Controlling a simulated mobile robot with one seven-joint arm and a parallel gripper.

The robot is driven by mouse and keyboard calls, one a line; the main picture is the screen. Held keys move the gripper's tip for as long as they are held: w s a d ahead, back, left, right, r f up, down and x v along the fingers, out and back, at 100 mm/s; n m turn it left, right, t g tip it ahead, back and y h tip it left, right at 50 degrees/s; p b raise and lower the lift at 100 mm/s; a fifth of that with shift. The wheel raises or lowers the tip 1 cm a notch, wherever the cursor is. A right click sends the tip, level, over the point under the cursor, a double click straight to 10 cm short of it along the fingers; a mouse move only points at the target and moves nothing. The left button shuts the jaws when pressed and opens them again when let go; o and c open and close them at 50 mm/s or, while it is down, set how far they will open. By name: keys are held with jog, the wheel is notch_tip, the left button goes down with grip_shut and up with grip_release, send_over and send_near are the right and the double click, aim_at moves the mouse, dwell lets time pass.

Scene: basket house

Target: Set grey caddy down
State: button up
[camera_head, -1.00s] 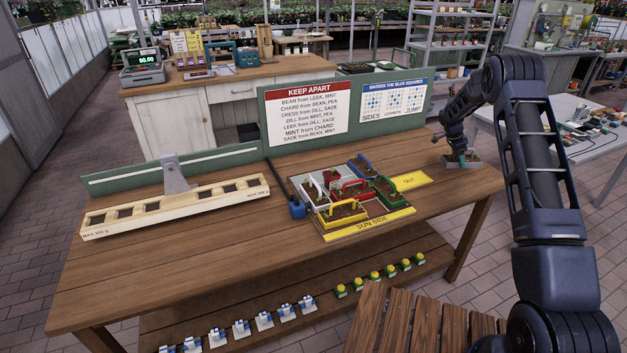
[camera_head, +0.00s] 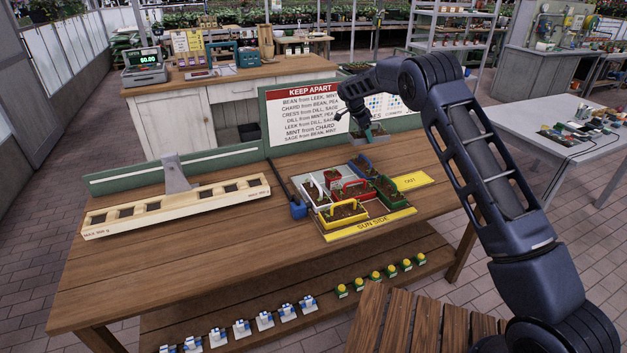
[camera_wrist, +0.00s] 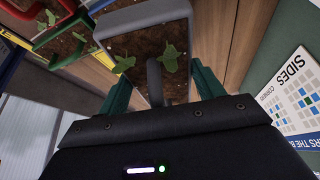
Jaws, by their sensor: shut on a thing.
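My gripper (camera_head: 364,124) is shut on the grey caddy (camera_head: 377,136) and holds it above the back of the bench, in front of the signs. In the wrist view the grey caddy (camera_wrist: 124,17) holds soil and small green seedlings. Its grey handle (camera_wrist: 155,82) stands between my green fingers. A tray on the bench, in front of the held caddy, bears a white caddy (camera_head: 311,193), a red caddy (camera_head: 350,189), a green caddy (camera_head: 390,193), a yellow caddy (camera_head: 341,211) and a blue caddy (camera_head: 362,163). My gripper partly hides the held caddy in the head view.
A yellow OUT card (camera_head: 410,181) lies right of the tray; a SUN SIDE strip (camera_head: 370,225) edges its front. The KEEP APART sign (camera_head: 300,115) stands behind. A wooden rack with square holes (camera_head: 178,206) lies at left. The bench front is clear.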

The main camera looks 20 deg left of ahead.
jog(key=s+a+r+n, duration=0.1)
jog(key=s+a+r, duration=0.2)
jog(key=s+a, duration=0.55)
jog(key=s+a+r+n, duration=0.1)
jog(key=s+a+r, duration=0.1)
jog(key=s+a, duration=0.65)
jog(key=shift+y, duration=0.3)
jog(key=f, duration=0.6)
jog(key=a+f, duration=0.1)
jog(key=f, duration=0.6)
jog(key=w+f, duration=0.1)
jog(key=f, duration=0.5)
jog(key=shift+a+f, duration=0.25)
jog(key=shift+a, duration=0.1)
jog(key=o, duration=0.7)
jog(key=shift+f, duration=0.15)
jog(key=shift+o, duration=0.8)
jog(key=v, duration=1.2)
jog(key=shift+s, duration=0.2)
